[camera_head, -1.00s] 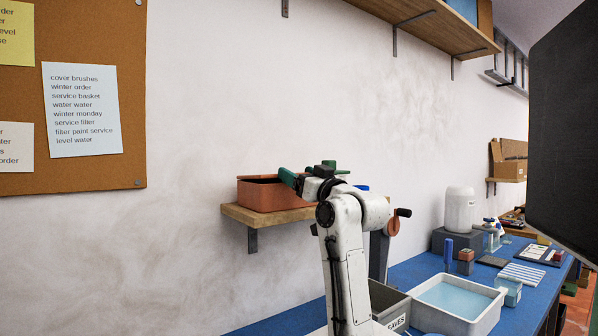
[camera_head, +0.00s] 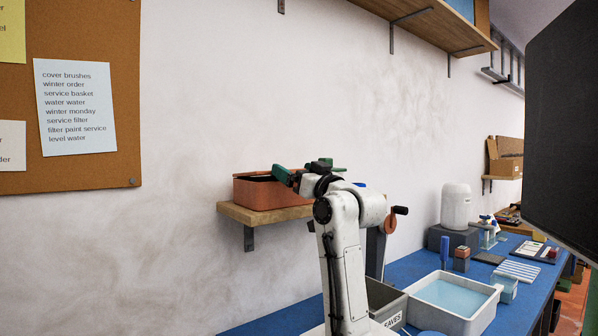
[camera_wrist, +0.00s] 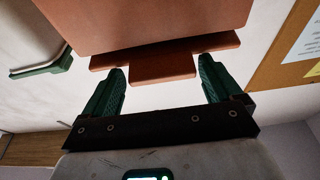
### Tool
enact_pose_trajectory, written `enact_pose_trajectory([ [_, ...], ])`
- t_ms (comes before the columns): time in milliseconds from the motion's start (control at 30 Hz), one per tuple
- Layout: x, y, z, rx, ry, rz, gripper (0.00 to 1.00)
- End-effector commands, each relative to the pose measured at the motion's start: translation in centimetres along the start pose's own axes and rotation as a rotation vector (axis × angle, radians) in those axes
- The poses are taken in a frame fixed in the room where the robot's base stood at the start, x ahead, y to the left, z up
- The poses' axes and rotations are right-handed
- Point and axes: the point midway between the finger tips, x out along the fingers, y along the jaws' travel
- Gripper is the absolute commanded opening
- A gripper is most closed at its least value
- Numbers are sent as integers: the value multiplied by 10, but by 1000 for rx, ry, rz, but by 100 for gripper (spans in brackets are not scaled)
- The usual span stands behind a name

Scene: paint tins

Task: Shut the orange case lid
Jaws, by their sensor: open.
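The orange case (camera_head: 275,196) sits on a small wooden wall shelf (camera_head: 262,216) in the head view. A dark gap shows along its top, and how far its lid is open is hard to tell. My gripper (camera_head: 291,172) is at the case's upper right, with its green fingers by the top edge; my arm hides the right part of the case. In the wrist view my gripper (camera_wrist: 161,69) is open, its two green fingers spread. A large orange panel of the case (camera_wrist: 150,25) fills the top, and an orange tab lies between the fingertips; contact is unclear.
The blue workbench (camera_head: 405,268) runs below right, with a white tray of blue liquid (camera_head: 450,297), a grey bin (camera_head: 383,298) and a white canister (camera_head: 456,205). A corkboard (camera_head: 80,20) hangs left. A higher shelf (camera_head: 420,25) is above.

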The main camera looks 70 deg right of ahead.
Motion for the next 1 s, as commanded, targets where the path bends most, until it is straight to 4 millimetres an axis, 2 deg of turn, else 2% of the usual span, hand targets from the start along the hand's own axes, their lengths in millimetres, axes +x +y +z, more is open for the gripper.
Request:
enact_pose_trajectory([
  [33, -2, -6, 5, 2, -8, -13, 100],
  [167, -23, -3, 3, 0, -2, -6, 100],
  [400, -72, 2, 0, -1, 4, 3, 100],
  [600, -99, 4, -2, 0, 7, 7, 100],
  [733, -106, 4, -2, -1, 6, 7, 100],
  [1000, -108, 4, -2, -1, 7, 7, 100],
])
